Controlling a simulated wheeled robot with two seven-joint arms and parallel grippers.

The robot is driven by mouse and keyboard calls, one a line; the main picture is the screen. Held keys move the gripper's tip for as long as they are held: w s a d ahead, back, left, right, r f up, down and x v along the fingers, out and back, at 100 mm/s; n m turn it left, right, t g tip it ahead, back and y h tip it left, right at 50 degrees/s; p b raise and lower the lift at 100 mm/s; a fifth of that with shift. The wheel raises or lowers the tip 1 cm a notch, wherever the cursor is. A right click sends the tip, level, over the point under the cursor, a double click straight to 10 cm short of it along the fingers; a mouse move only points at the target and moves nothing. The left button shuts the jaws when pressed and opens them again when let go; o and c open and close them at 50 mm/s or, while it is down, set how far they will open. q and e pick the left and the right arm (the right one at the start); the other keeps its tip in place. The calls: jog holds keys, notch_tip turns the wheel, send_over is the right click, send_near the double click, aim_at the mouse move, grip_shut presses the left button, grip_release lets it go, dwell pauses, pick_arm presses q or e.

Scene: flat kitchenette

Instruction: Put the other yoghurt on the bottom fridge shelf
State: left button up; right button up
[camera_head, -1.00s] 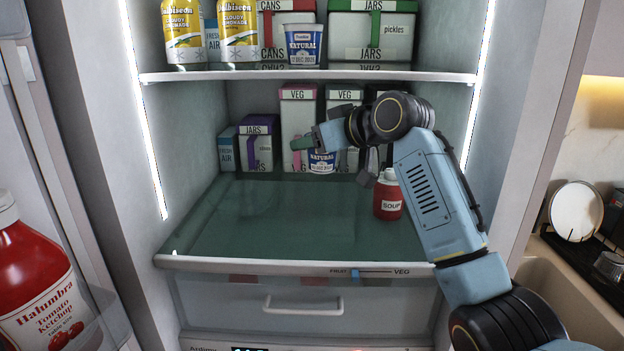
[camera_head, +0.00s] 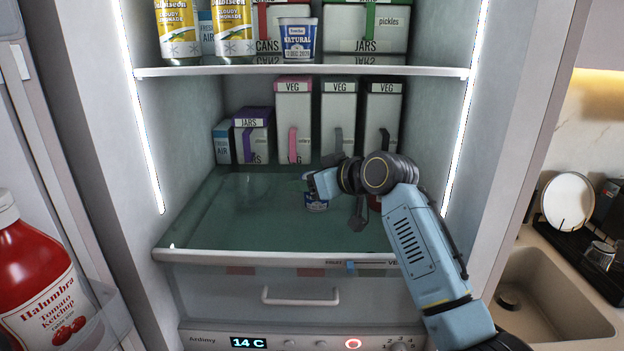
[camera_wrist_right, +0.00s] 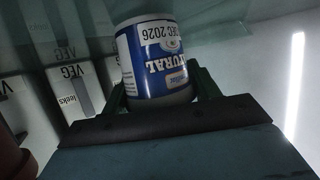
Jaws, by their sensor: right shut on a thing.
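A blue and white yoghurt pot (camera_head: 316,203) is low over the green glass bottom shelf (camera_head: 250,215), partly hidden by my right gripper (camera_head: 314,186). I cannot tell whether its base touches the glass. In the right wrist view my right gripper (camera_wrist_right: 160,95) is shut on this yoghurt (camera_wrist_right: 152,62), with a finger on each side of it. Another yoghurt pot (camera_head: 297,40) stands on the upper shelf (camera_head: 300,71). My left gripper is not in view.
A red soup jar (camera_head: 375,203) is mostly hidden behind my right arm. White VEG boxes (camera_head: 293,105) and a JARS box (camera_head: 252,140) stand along the back. The shelf's left and front are clear. A ketchup bottle (camera_head: 40,280) is at the left, in the door.

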jog(key=shift+f, duration=0.15)
jog(key=o, duration=1.1)
jog(key=shift+r, duration=0.2)
jog(key=shift+b+v, duration=0.55)
jog(key=shift+v, duration=3.2)
